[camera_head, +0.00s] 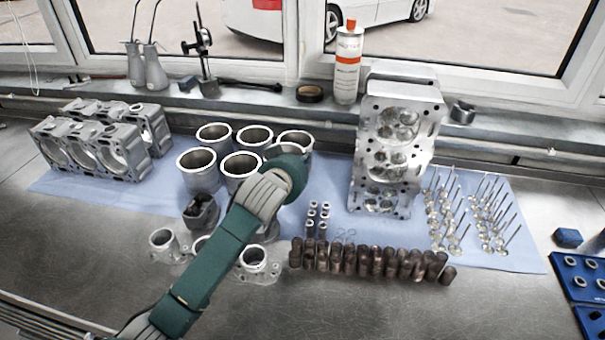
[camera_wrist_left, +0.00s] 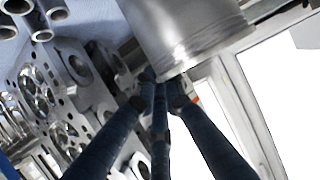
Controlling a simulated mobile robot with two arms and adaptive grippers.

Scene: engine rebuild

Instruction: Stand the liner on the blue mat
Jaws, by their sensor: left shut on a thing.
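My left gripper (camera_wrist_left: 160,80) is shut on the lower rim of a silver liner (camera_wrist_left: 190,25) in the left wrist view. In the head view my left arm reaches over the blue mat (camera_head: 338,185), and its wrist hides the fingers. A liner rim (camera_head: 290,149) shows just behind the wrist, probably the held one; whether it touches the mat cannot be seen. Several other liners stand upright on the mat to its left and behind, such as the front left liner (camera_head: 199,177) and the back left liner (camera_head: 214,132). My right gripper is not in view.
A cylinder head (camera_head: 388,150) stands on the mat to the right, with valves (camera_head: 460,215) beyond it. Dark cylindrical parts (camera_head: 370,262) line the front edge. An engine block (camera_head: 85,150) is at the left. Clear mat shows between the liners and the cylinder head.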

